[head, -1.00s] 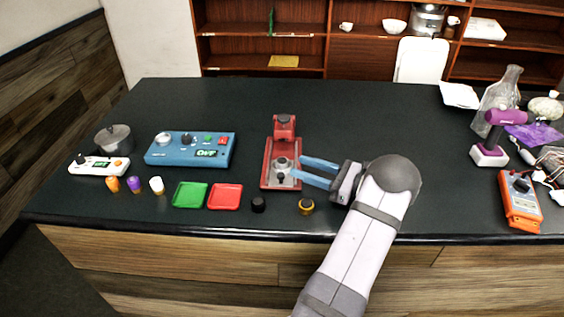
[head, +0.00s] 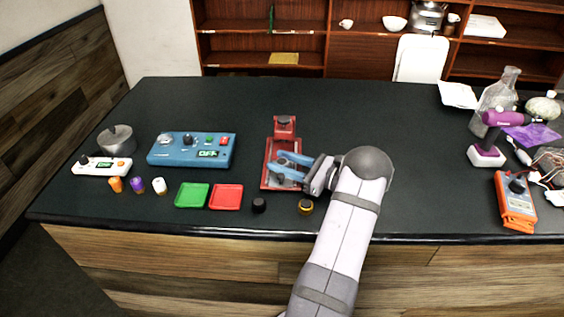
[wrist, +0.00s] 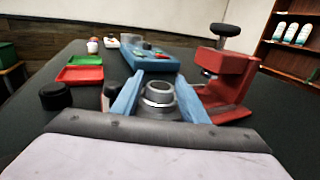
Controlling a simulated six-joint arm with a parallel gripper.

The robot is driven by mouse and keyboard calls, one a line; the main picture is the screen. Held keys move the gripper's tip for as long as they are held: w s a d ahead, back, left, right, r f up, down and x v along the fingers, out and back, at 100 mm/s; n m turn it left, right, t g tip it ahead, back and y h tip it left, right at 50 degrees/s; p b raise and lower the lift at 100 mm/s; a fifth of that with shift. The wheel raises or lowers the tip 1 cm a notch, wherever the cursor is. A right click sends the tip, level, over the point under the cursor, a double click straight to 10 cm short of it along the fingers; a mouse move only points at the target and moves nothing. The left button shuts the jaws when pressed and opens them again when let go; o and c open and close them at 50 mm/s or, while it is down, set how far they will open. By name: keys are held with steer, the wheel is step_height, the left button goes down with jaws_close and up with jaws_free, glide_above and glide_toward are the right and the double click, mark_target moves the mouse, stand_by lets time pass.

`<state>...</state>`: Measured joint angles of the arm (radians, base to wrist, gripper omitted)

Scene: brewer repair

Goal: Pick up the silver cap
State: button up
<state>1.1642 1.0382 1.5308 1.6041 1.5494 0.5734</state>
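The silver cap (wrist: 158,92) is a round, ring-topped metal piece at the red brewer (head: 268,175). In the wrist view it sits between the two blue fingers of my gripper (wrist: 159,80). The fingers are spread on either side of it, and a narrow gap seems to show beside it. Whether either finger touches it I cannot tell. In the head view my gripper (head: 287,165) reaches in from the right over the brewer's base, and the fingers mostly hide the cap. The brewer's red upright part (wrist: 228,85) stands right of the fingers in the wrist view.
A black knob (head: 259,205) and a black-and-yellow one (head: 305,207) lie in front of the brewer. A green tray (head: 192,196), a red tray (head: 226,197) and a blue control box (head: 165,158) are to its left. The table behind the brewer is clear.

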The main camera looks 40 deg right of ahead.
steer(key=c, duration=0.9)
